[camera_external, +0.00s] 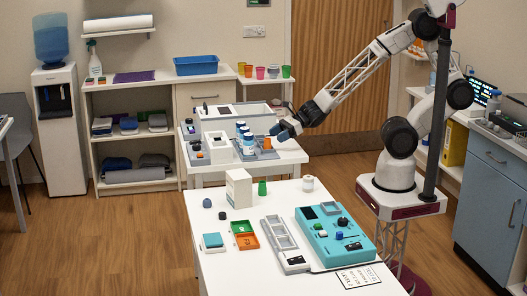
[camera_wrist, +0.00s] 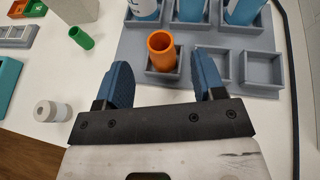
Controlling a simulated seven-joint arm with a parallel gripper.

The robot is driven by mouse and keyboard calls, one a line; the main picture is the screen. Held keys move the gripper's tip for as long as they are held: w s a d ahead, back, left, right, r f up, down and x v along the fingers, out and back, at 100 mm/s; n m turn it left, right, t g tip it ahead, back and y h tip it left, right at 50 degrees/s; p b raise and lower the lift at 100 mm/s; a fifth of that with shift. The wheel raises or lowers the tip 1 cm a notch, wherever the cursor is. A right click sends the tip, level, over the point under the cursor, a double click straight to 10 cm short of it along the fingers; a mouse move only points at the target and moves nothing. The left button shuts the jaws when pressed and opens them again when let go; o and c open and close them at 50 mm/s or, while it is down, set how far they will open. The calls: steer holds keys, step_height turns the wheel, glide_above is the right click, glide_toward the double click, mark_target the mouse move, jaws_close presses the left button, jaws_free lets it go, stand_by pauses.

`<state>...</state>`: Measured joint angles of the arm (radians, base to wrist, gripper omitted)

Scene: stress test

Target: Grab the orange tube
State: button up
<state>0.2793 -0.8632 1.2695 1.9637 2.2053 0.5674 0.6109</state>
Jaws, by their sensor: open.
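The orange tube (camera_wrist: 162,58) stands upright in a compartment of the grey tray (camera_wrist: 232,68) in the wrist view, its open top facing my camera. My gripper (camera_wrist: 163,66) is open and empty. Its two blue fingers lie left and right of the tube in this view, with visible space on both sides. In the external view my gripper (camera_external: 284,130) is over the right part of the far table, close to the orange tube (camera_external: 267,143). I cannot tell how high the fingertips are relative to the tube.
Blue-and-white bottles (camera_wrist: 190,10) fill the tray row behind the tube; empty compartments lie to its right. A green tube (camera_wrist: 82,38) and a white jar (camera_wrist: 52,111) lie left. The near table (camera_external: 215,275) holds a teal device (camera_external: 325,247) and a white box (camera_external: 238,188).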

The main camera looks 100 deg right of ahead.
mark_target(265, 141)
steer(key=shift+x, duration=2.6)
steer(key=shift+r, duration=0.1)
steer(key=c, duration=1)
steer(key=shift+r, duration=0.15)
steer(key=shift+r, duration=1.65)
steer(key=s+a+r, duration=0.1)
steer(key=s, duration=1.5)
steer(key=shift+a+r, duration=0.25)
steer(key=shift+a, duration=0.1)
